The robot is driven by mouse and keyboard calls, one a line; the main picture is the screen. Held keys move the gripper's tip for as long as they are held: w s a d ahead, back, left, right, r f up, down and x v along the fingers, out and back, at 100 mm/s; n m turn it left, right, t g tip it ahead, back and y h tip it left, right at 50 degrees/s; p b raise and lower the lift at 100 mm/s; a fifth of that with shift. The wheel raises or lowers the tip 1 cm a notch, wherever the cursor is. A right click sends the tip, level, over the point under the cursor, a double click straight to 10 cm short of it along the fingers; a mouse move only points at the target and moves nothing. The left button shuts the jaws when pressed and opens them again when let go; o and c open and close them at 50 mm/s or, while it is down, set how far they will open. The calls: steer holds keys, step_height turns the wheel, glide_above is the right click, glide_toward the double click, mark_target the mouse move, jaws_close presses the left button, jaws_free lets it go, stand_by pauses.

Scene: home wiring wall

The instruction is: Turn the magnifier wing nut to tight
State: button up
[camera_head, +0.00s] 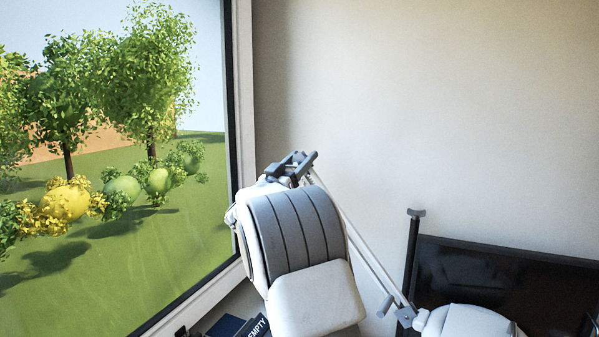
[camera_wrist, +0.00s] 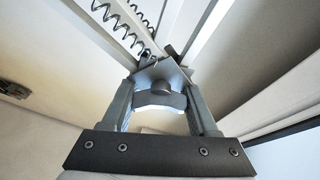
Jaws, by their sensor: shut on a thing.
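The magnifier's wing nut (camera_wrist: 160,99) is a dark grey piece with a round hub, at the centre of the wrist view. It sits on a grey joint bracket where pale arm bars and coiled springs meet. My gripper (camera_wrist: 160,92) is shut on the wing nut, one finger on each side. In the head view the magnifier arm (camera_head: 362,250) slants from a grey joint (camera_head: 291,166) at the top down to another joint at lower right. My own white and grey arm stands in front there and hides my gripper and the wing nut.
A dark screen (camera_head: 505,285) stands at lower right beside a dark post (camera_head: 412,255). A white rounded thing (camera_head: 468,322) is at the bottom edge. A large window (camera_head: 110,170) fills the left. A box marked EMPTY (camera_head: 257,328) lies low behind my arm. The upper wall is bare.

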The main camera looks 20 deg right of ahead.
steer(key=shift+m+g, duration=0.3)
steer(key=shift+m, duration=0.4)
steer(key=o, duration=1.4)
steer(key=b+v, duration=0.1)
steer(key=v, duration=0.4)
steer(key=b+v, duration=0.1)
steer(key=v, duration=1.1)
steer(key=shift+a+f+b, duration=0.15)
steer(key=shift+f+b, duration=0.2)
steer(key=shift+b, duration=0.05)
